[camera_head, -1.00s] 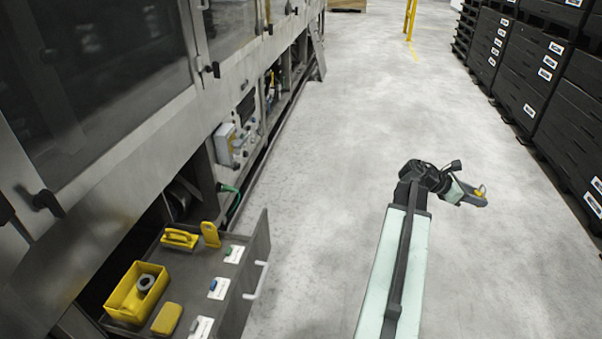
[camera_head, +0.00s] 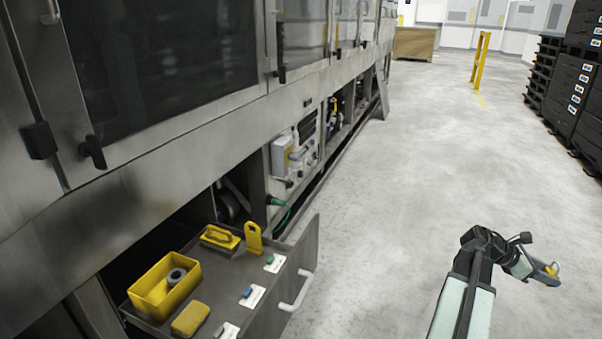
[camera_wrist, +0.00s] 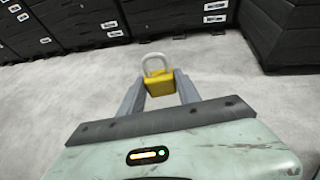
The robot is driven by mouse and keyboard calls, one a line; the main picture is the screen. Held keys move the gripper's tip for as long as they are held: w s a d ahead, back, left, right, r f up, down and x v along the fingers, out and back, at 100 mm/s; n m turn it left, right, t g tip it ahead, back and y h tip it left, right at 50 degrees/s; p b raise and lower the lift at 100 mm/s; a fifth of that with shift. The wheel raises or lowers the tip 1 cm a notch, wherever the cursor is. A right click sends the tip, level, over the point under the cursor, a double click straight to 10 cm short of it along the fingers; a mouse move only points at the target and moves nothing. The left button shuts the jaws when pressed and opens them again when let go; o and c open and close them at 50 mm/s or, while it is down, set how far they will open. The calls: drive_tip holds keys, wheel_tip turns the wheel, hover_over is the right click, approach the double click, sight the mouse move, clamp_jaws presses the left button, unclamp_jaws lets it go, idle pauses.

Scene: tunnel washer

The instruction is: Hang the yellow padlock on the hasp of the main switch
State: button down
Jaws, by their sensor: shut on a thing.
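My gripper (camera_head: 549,275) is at the lower right of the head view, out over the open floor. In the wrist view my gripper (camera_wrist: 160,92) is shut on the yellow padlock (camera_wrist: 160,84). The padlock's grey shackle points up and away from the fingers.
An open drawer (camera_head: 307,262) juts from the machine at lower left. It holds a yellow bin (camera_head: 147,302), other yellow items and tags. Black crates (camera_head: 572,95) are stacked at right, near a yellow post (camera_head: 481,60). The floor between is clear.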

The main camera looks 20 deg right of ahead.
drive_tip(key=shift+r, duration=0.15)
wheel_tip(320, 180, up, 37)
drive_tip(key=p, duration=3.7)
drive_tip(key=shift+r, duration=0.1)
